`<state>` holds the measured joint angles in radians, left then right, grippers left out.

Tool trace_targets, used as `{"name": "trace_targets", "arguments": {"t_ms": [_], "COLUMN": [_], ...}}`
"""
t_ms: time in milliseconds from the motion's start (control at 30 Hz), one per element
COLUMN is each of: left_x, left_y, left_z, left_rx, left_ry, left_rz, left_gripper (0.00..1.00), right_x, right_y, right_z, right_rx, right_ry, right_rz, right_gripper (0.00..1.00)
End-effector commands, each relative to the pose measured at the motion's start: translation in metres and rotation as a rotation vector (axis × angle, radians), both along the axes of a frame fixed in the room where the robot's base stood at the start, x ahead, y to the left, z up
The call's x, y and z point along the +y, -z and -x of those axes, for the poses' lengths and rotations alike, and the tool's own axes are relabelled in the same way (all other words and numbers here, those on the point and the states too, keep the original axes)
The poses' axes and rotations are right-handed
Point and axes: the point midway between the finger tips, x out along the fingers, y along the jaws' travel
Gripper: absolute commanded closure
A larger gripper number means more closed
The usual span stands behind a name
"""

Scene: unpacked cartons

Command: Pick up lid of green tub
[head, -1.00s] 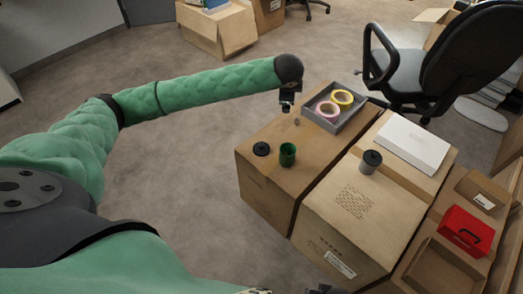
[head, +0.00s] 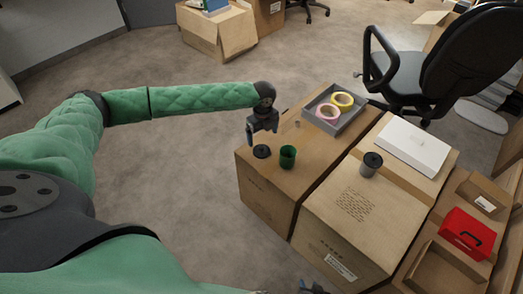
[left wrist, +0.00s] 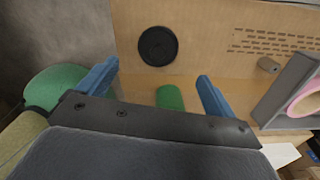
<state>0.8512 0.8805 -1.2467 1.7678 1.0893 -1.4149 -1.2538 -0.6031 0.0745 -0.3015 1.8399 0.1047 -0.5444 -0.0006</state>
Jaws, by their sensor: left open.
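The black round lid (head: 262,151) lies flat on the left carton, just left of the open green tub (head: 288,157). My left gripper (head: 263,134) is open and empty, a little above and behind the lid in the head view. In the left wrist view the lid (left wrist: 158,46) shows whole beyond the spread blue fingers (left wrist: 158,72). The green tub (left wrist: 170,97) shows between the fingers, partly hidden by the gripper body. A small part of my right gripper (head: 313,287) shows at the bottom edge of the head view; its jaws are unclear.
A grey tray (head: 337,112) with pink and yellow tape rolls stands at the carton's far end, near a small brown object (head: 297,124). A grey tub with a dark lid (head: 371,163) and a white box (head: 413,146) stand on cartons to the right.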

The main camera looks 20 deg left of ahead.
Motion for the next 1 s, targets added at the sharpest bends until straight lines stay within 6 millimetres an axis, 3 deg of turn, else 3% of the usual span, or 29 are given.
{"name": "trace_targets", "arguments": {"t_ms": [467, 733, 1000], "left_x": [0.001, 0.002, 0.002], "left_y": [0.036, 0.071, 0.078], "left_z": [0.001, 0.004, 0.004], "left_rx": [-0.001, 0.000, -0.002], "left_ry": [0.012, 0.010, 0.011], "left_rz": [-0.001, -0.001, -0.001], "left_gripper": [0.08, 0.08, 0.08], "right_x": [0.000, 0.000, 0.001], "right_y": [0.003, 0.006, 0.006], "right_z": [0.000, 0.000, 0.001], "right_rx": [0.002, 0.001, 0.001], "right_ry": [0.000, 0.001, 0.000], "right_rz": [0.000, 0.000, -0.001], "right_gripper": [0.64, 0.64, 0.64]}}
